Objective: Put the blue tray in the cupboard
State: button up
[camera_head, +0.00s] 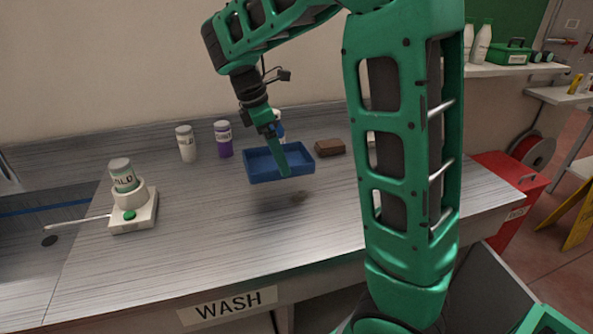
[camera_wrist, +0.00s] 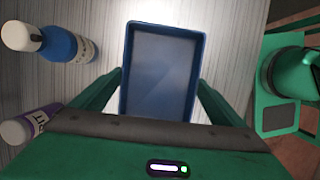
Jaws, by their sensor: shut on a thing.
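The blue tray (camera_head: 262,170) is a shallow rectangular tray. In the head view it is held above the metal counter, with a shadow beneath it. In the wrist view the tray (camera_wrist: 130,75) lies between the two green fingers, its inside empty. My gripper (camera_head: 278,160) is shut on the tray; in the wrist view my gripper (camera_wrist: 160,95) has one finger along each long side. The near end of the tray is partly hidden by the gripper body in the wrist view. I do not see a cupboard for certain in either view.
Behind the tray stand a white bottle (camera_head: 186,143), a purple bottle (camera_head: 223,139), a blue bottle (camera_head: 279,126) and a brown block (camera_head: 329,147). A small device (camera_head: 133,210) holding a jar stands left. The counter front (camera_head: 230,250) is clear. A red cabinet (camera_head: 510,190) stands right.

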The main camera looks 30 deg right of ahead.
aim_at(299, 158)
jog(key=d+f, duration=0.1)
jog(key=d, duration=0.1)
jog(key=d+f, duration=0.1)
jog(key=d, duration=0.1)
jog(key=d+f, duration=0.2)
jog(key=d, duration=0.1)
jog(key=shift+s, duration=0.1)
jog(key=shift+f, duration=2.05)
jog(key=o, duration=1.2)
